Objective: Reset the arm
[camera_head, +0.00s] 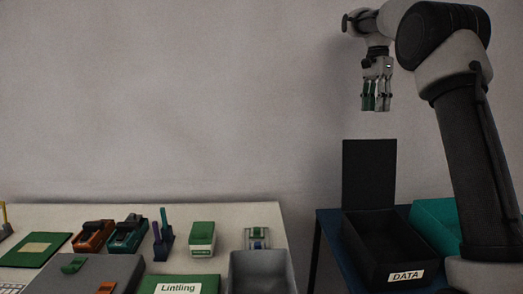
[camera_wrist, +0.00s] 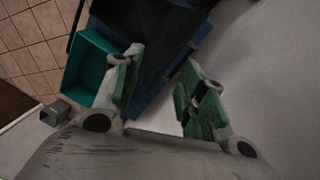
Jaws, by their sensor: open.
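My gripper (camera_head: 375,103) hangs from my raised arm at the upper right in the head view, fingers pointing down. It is high above the black DATA bin (camera_head: 375,250) and the blue table, in front of the bare wall. In the wrist view my gripper (camera_wrist: 160,95) shows two green-padded fingers spread apart with nothing between them. The gripper is open and touches nothing.
A pale table (camera_head: 100,215) at the lower left carries several small devices, a green Lintling box (camera_head: 177,287) and a grey bin (camera_head: 262,268). A teal bin (camera_head: 432,217) stands beside the DATA bin; an upright black panel (camera_head: 369,173) is behind it.

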